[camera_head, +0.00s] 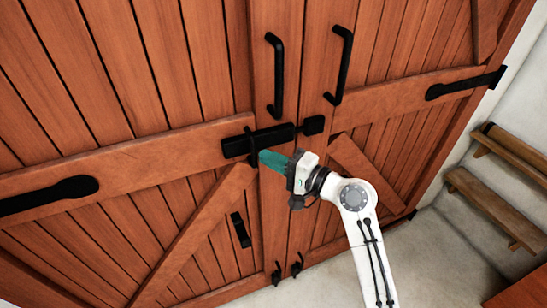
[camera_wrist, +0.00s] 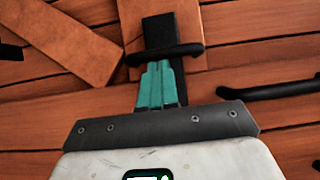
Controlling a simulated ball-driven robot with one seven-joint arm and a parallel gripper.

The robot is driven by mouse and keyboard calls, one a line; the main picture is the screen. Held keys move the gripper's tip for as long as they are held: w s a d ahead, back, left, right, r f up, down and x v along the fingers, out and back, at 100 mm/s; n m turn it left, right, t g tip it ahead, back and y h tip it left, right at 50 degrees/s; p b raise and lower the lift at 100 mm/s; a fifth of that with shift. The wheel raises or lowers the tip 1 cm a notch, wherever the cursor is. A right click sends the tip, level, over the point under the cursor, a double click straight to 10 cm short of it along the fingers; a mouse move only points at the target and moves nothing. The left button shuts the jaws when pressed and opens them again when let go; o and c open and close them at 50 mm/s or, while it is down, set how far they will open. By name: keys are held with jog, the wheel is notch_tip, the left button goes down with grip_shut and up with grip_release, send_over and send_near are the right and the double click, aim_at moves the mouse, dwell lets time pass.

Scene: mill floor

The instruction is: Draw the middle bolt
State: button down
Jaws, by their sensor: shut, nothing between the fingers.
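The middle bolt (camera_head: 238,146) is black and lies across the left leaf of a brown double wooden door, close to the seam. Its black keeper (camera_head: 313,125) is on the right leaf. Whether the bar bridges the narrow space between them is too small to tell. A dark cross handle stands out from the bolt; in the wrist view the handle (camera_wrist: 185,52) crosses the bolt body (camera_wrist: 159,28). My gripper (camera_head: 264,157) has teal fingers, shut and empty. In the wrist view the fingertips (camera_wrist: 159,66) are right at the handle; contact cannot be told.
Two black pull handles (camera_head: 275,75) (camera_head: 343,66) stand out above the bolt. Small black fittings (camera_head: 277,273) (camera_head: 297,264) sit at the door's foot. A black fitting (camera_head: 241,230) is lower left. Wooden steps or shelves (camera_head: 495,208) stand right; pale floor is open below.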

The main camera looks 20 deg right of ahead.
jog(key=a+p, duration=0.2)
jog(key=a, duration=0.3)
jog(key=shift+a, duration=0.35)
